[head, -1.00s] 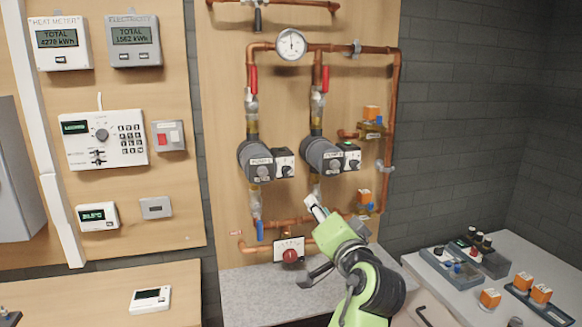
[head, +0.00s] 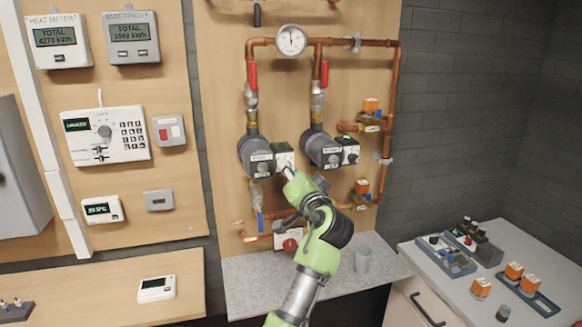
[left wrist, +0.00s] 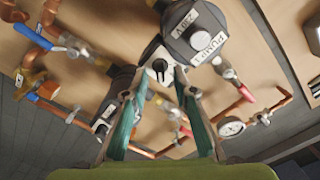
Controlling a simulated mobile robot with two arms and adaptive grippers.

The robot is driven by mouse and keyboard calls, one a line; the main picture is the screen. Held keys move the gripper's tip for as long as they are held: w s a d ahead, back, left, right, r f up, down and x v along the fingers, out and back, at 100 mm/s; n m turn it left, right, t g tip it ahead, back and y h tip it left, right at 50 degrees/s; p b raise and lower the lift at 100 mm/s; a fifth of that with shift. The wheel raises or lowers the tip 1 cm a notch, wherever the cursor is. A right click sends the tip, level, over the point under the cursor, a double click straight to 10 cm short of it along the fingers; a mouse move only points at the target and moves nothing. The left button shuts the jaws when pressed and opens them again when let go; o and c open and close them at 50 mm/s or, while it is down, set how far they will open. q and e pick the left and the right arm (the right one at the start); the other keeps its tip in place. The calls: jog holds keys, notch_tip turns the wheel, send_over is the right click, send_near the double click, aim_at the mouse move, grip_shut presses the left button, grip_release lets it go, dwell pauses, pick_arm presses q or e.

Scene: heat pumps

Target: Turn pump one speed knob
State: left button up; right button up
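Pump one (head: 255,155) is a dark round body with a white label, on the left pipe of the wooden panel. Its pale control box (head: 283,155) is on its right side. In the left wrist view the box (left wrist: 158,52) carries a small dark speed knob (left wrist: 160,68), and the pump label (left wrist: 207,45) shows beside it. My left gripper (head: 286,170), green, is at the front of this box. In the left wrist view its two teal fingers (left wrist: 161,84) are apart, one on each side of the knob; contact cannot be told. My right gripper is not in view.
Pump two (head: 322,148) and its box (head: 348,150) are close on the right. Copper pipes and red-handled valves (head: 251,76) surround the pumps. Trays (head: 446,258) stand on the right counter.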

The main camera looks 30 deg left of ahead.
pick_arm(q)
jog(key=shift+w+a, duration=0.15)
jog(key=shift+a, duration=0.1)
grip_shut()
jog(key=shift+f, duration=0.1)
